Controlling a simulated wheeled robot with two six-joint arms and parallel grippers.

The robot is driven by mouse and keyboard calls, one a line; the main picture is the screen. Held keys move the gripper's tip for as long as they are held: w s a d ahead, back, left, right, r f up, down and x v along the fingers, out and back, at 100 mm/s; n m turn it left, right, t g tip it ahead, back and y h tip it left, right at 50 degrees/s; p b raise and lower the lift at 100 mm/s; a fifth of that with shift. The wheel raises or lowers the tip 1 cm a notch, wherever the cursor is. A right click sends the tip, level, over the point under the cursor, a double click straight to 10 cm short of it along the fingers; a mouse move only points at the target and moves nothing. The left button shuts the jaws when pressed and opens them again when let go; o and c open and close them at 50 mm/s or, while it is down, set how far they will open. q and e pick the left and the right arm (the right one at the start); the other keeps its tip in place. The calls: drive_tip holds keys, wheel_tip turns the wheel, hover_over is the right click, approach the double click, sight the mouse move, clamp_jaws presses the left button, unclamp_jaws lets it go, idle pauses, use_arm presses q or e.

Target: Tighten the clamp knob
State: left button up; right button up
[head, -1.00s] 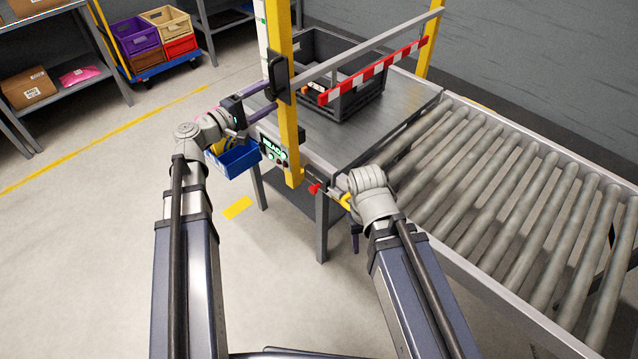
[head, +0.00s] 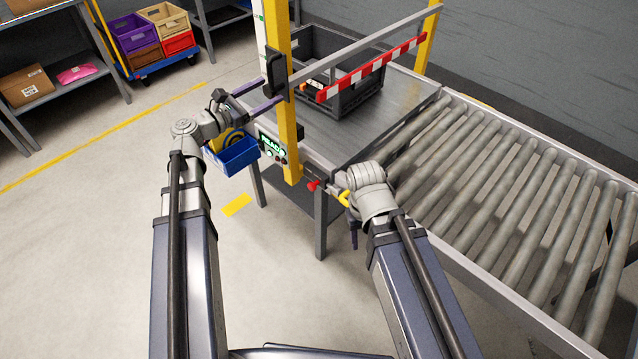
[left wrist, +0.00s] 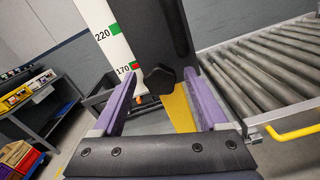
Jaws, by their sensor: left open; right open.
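A black clamp (head: 277,75) sits on the yellow post, beside a white scale. In the left wrist view the black clamp body (left wrist: 160,35) fills the upper middle, and its small dark lobed knob (left wrist: 158,79) faces the camera. My left gripper (head: 271,91) is open at the clamp, its purple fingers pointing toward it. In the left wrist view the left gripper (left wrist: 161,80) has one finger on each side of the knob, with gaps visible. My right gripper (head: 354,236) hangs low by the table's front corner, mostly hidden behind its own wrist; only a purple finger part shows.
The yellow post (head: 288,135) carries a control box (head: 272,147). A blue bin (head: 238,155) hangs below my left wrist. A red-and-white bar (head: 372,67) crosses above a dark crate (head: 350,100) on the metal table. A roller conveyor (head: 510,190) lies right.

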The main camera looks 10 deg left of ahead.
use_arm(q)
drive_tip(key=shift+n, duration=1.2)
drive_tip(key=v, duration=0.7)
drive_tip(key=s+d+f+m+g+y+p, duration=0.1)
drive_tip(key=s+d+f+m+g+p, duration=0.1)
drive_tip(key=s+d+m+g+p, duration=0.45)
drive_tip(key=s+d+f+m+g+p, duration=0.1)
drive_tip(key=d+f+m+g+p, duration=0.15)
drive_tip(key=d+m, duration=0.65)
drive_tip(key=s+d+m+g+y+p, duration=0.5)
drive_tip(key=s+m+y+p, duration=0.3)
drive_tip(key=s+m, duration=0.4)
drive_tip(key=shift+d+m+g+y+p, duration=0.25)
drive_tip(key=shift+m+g+y+p, duration=0.05)
drive_tip(key=shift+m+y, duration=0.4)
